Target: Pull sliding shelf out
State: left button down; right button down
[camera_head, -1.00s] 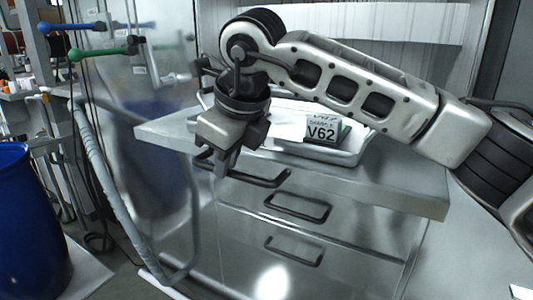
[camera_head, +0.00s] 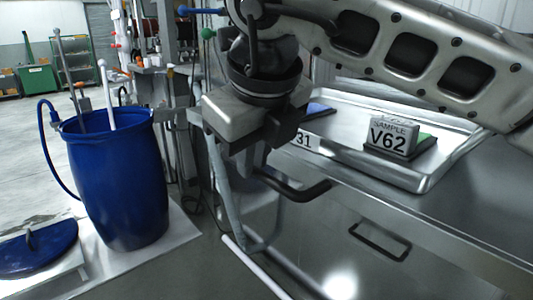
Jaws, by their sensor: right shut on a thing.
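The sliding shelf (camera_head: 470,208) is a grey metal slab at the right, with a dark bar handle (camera_head: 305,190) on its front edge. My right gripper (camera_head: 247,168) points down at the left end of this handle and is shut on it. The fingertips are partly hidden by the gripper body. My left gripper is not in view.
Below the shelf is a drawer with its own handle (camera_head: 379,242). A blue barrel (camera_head: 118,180) stands on a white board at the left, with a blue lid (camera_head: 37,247) beside it. Open floor lies behind the barrel.

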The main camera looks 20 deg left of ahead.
dwell(0.3)
jog(key=c, duration=1.5)
grip_release()
jog(key=shift+o, duration=0.2)
jog(key=v, duration=1.6)
jog(key=shift+p, duration=0.4)
jog(key=shift+s+a, duration=0.1)
jog(key=shift+a, duration=0.05)
